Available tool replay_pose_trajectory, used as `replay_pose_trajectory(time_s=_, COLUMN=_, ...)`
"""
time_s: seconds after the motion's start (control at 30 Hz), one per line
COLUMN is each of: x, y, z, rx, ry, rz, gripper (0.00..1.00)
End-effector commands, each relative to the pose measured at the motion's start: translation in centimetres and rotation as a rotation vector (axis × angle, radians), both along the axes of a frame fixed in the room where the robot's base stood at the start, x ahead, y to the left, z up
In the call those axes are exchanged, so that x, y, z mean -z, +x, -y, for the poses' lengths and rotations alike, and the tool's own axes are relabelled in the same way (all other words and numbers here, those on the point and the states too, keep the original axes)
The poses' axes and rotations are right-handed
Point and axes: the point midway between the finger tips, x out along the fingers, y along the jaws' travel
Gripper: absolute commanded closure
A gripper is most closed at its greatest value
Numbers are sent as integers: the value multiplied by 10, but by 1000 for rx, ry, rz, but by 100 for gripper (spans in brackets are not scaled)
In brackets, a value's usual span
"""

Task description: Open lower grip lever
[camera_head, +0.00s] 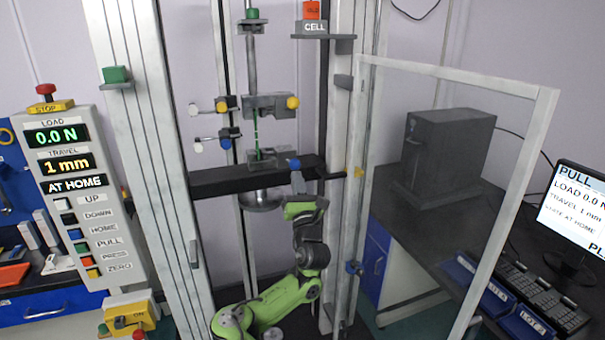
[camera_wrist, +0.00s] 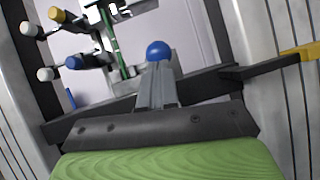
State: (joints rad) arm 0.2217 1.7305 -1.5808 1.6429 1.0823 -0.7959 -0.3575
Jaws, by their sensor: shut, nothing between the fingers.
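The lower grip (camera_head: 262,160) sits on the dark crossbeam of the test frame, below the upper grip (camera_head: 270,106). A thin green strip (camera_head: 257,132) runs upright between them. A blue ball knob (camera_head: 294,164) is at the lower grip's right side; it also shows in the wrist view (camera_wrist: 159,50), just beyond my fingertips. My gripper (camera_head: 298,184) is just below this knob, pointing up; its grey fingers (camera_wrist: 157,82) are closed together and empty. I cannot tell whether they touch the knob. Another blue knob (camera_head: 225,143) is on the lower grip's left.
The crossbeam (camera_head: 225,181) lies close to my fingers. Yellow knobs (camera_head: 293,102) mark the upper grip. A clear framed door (camera_head: 455,75) stands swung open at right. The control panel (camera_head: 75,180) at left reads 0.0 N, 1 mm, AT HOME. Frame columns (camera_head: 150,150) flank the opening.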

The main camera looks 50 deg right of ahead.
Motion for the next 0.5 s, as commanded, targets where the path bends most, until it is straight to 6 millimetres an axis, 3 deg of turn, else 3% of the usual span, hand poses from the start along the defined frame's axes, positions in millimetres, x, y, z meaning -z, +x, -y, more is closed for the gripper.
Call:
replay_pose_trajectory(time_s=0.1, x=-11, y=1, z=-1, rx=-1, ry=1, rz=3, gripper=100)
replay_pose_trajectory(time_s=0.5, x=-23, y=1, z=0, rx=1, ry=0, rz=2, gripper=100)
